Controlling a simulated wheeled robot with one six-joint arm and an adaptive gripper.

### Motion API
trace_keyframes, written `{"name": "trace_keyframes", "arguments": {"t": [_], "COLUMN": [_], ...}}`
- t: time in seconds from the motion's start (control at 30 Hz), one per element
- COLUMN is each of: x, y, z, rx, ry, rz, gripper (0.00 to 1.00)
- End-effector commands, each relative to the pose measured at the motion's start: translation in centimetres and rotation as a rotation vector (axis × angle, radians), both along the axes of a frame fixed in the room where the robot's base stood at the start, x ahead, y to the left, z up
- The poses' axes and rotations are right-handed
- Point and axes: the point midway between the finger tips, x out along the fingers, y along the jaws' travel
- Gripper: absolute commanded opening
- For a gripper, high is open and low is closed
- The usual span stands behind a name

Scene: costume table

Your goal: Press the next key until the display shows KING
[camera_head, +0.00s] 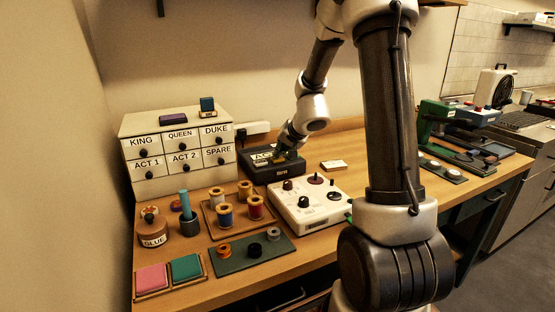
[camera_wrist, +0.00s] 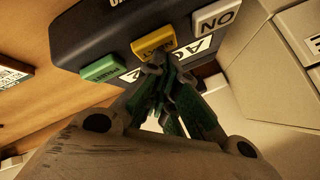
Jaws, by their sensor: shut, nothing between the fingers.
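The green and yellow keys' lettering is too small to read surely.
The cabinet (camera_head: 180,188) has drawers labelled KING, QUEEN, DUKE, ACT 1, ACT 2 and SPARE. A white control box (camera_head: 310,222) with knobs stands in front of the device. Thread spools, a glue pot (camera_head: 153,232) and pads lie to the left.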

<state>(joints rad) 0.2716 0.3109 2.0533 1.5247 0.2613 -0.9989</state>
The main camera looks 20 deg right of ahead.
Motion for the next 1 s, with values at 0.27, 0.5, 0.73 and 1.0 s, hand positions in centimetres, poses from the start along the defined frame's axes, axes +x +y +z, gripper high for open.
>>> {"name": "trace_keyframes", "arguments": {"t": [0.27, 0.5, 0.73, 1.0], "x": [0.0, 0.0, 0.0, 0.0], "y": [0.0, 0.0, 0.0, 0.1], "z": [-0.4, -0.6, -0.6, 0.6], "rx": [0.0, -0.001, -0.001, -0.002], "ry": [0.001, 0.001, 0.0, -0.001], "rz": [-0.001, -0.001, 0.001, 0.003], "gripper": [0.0, 0.0, 0.0, 0.0]}}
